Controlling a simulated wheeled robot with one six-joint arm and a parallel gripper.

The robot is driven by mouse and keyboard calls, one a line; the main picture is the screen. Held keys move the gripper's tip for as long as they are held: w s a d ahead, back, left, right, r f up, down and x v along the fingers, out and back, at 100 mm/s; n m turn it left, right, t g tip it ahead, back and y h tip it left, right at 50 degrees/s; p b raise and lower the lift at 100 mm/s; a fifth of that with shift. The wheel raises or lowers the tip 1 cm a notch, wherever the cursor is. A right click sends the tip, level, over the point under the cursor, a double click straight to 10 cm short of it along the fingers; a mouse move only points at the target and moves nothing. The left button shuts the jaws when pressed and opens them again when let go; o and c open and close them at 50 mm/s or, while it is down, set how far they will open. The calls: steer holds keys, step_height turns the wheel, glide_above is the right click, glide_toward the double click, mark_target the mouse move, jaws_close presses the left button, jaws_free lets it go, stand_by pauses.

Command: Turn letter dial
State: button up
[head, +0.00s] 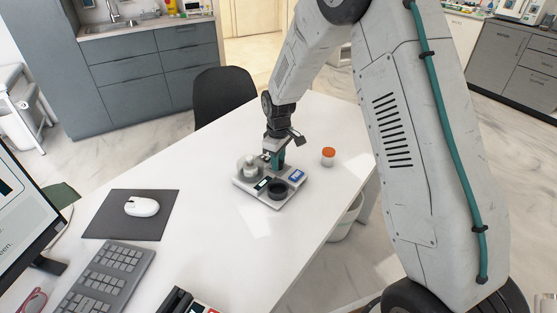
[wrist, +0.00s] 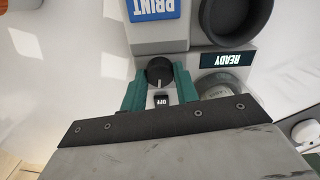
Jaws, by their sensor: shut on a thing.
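A grey desktop device (head: 262,200) stands on the white table, with a blue PRINT button (head: 297,175), a READY display (wrist: 228,58) and a round black cup (head: 278,189). In the wrist view, a small black round dial (wrist: 160,72) with a light pointer line sits on its near side, by a small dark label (wrist: 162,101) that seems to read OFF. My gripper (wrist: 159,84) is shut on this dial, one teal finger on each side. In the head view my gripper (head: 278,158) reaches down at the device's far side and hides the dial.
A silver round part (wrist: 219,86) lies right of my fingers in the wrist view. An orange-capped jar (head: 328,156) stands right of the device. A mouse (head: 142,206), keyboard (head: 105,277) and monitor are at the left. A black chair (head: 222,95) stands behind the table.

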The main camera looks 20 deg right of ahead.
steer(key=n, duration=1.1)
steer(key=shift+n, duration=0.3)
stand_by(0.4)
steer(key=o, duration=1)
steer(key=shift+r, duration=0.15)
step_height(320, 180, up, 8)
steer(key=shift+f, duration=0.2)
